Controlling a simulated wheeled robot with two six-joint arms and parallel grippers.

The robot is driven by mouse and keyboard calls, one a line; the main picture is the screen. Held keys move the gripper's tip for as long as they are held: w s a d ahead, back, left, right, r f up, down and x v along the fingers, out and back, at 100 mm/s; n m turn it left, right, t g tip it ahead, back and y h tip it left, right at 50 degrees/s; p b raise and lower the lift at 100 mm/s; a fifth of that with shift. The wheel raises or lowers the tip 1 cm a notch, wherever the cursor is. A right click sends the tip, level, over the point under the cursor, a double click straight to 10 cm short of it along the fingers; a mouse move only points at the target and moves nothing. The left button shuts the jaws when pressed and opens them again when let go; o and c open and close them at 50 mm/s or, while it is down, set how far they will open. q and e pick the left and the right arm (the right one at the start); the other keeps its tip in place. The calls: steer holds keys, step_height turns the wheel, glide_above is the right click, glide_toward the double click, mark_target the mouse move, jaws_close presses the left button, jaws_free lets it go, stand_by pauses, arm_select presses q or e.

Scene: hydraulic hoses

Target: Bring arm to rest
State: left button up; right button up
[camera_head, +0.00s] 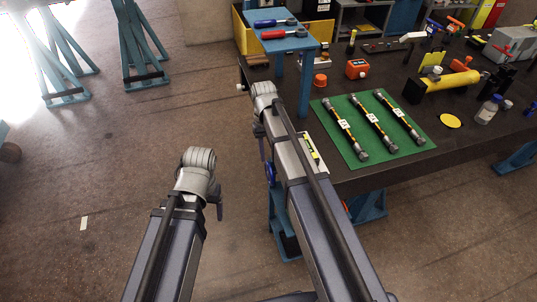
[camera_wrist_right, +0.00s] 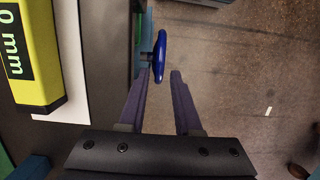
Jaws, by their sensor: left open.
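My left gripper (camera_head: 219,210) hangs at the end of my left arm over bare floor, left of the workbench; only a small dark part of it shows. My right gripper (camera_head: 262,150) hangs at the bench's left edge, mostly hidden by my arm. In the right wrist view its two fingers (camera_wrist_right: 160,88) stand apart with nothing between them. A blue handle (camera_wrist_right: 160,56) shows just beyond the fingertips; I cannot tell whether it touches them. Three black hoses with white tags (camera_head: 344,126) lie side by side on a green mat (camera_head: 420,143) on the bench, apart from both grippers.
The dark workbench (camera_head: 395,180) is close to my right arm. A yellow gauge (camera_head: 312,150) reading in mm lies close beside that arm.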

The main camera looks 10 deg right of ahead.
steer(key=shift+w+r, duration=0.1)
steer(key=shift+r, duration=0.3)
steer(key=shift+a, duration=0.1)
steer(key=s+a+n+t+p, duration=0.1)
steer(key=s+a, duration=0.4)
steer(key=s, duration=0.3)
steer(key=s+a+r+n+t+h, duration=0.1)
steer(key=s+a+n, duration=0.1)
steer(key=s+a, duration=0.3)
steer(key=s, duration=0.4)
steer(key=shift+s+p, duration=0.15)
steer(key=shift+p, duration=0.2)
steer(key=shift+a, duration=0.1)
